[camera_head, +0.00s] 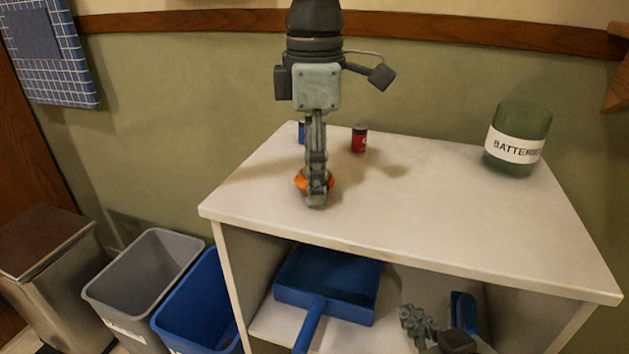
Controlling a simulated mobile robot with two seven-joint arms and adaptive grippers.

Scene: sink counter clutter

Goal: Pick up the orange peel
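The orange peel (301,182) lies on the white counter top (440,215), near its front left part. My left gripper (317,196) points straight down over it, with its fingers in front of the middle of the peel. Orange shows on both sides of the fingers. The fingers are seen edge-on, so whether they are open or closed on the peel is unclear. My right gripper (418,326) is low at the bottom right, in front of the shelf under the counter. Its finger opening cannot be made out.
A red battery (359,139) and a partly hidden blue one (301,132) stand behind my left gripper. A green jar labelled for batteries (516,140) stands at the back right. A blue dustpan (330,285) is on the shelf below. Grey (145,285) and blue (205,310) bins stand left.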

